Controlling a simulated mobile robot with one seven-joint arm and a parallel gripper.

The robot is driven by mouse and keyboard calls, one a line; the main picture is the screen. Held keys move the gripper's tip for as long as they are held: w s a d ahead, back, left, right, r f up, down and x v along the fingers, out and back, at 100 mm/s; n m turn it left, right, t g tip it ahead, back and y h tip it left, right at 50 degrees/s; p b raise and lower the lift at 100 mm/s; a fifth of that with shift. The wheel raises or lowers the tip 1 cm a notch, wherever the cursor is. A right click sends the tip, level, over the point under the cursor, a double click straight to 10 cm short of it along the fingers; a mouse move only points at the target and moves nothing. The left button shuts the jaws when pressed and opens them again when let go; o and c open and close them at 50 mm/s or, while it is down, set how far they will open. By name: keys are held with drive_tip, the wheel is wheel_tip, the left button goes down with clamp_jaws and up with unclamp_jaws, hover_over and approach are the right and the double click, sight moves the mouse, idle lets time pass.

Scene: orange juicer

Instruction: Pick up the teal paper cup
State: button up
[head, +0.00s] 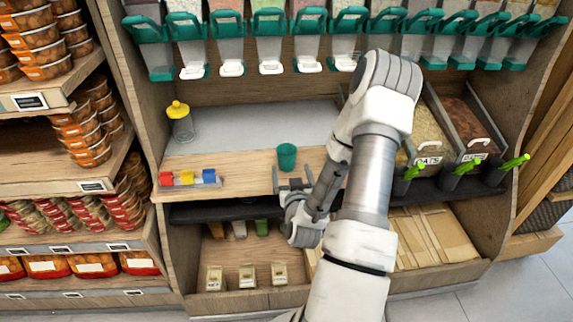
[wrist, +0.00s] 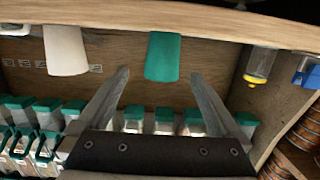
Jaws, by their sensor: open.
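The teal paper cup (head: 287,157) stands on the wooden counter of the shelf unit, near its front edge. In the wrist view the picture is upside down, and the teal cup (wrist: 162,56) hangs from the top, centred between the two fingers. My gripper (head: 292,172) is open and empty, just in front of the cup. In the wrist view its fingertips (wrist: 161,72) lie to either side of the cup's outline. Whether the cup is between the fingers or a little beyond them I cannot tell.
A white cup-like object (wrist: 66,50) stands beside the teal cup in the wrist view. A yellow-lidded jar (head: 181,124) and a row of coloured blocks (head: 188,178) are to the left. Bins of oats (head: 425,135) are to the right. Teal-handled dispensers (head: 270,40) hang above.

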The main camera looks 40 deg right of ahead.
sight(287, 162)
drive_tip(key=b+x, duration=0.1)
drive_tip(key=x, duration=0.7)
drive_tip(key=shift+w+a, duration=0.1)
drive_tip(key=shift+w, duration=0.25)
drive_tip(key=shift+c, duration=0.3)
drive_tip(key=c, duration=1.3)
drive_tip(key=shift+o, duration=0.2)
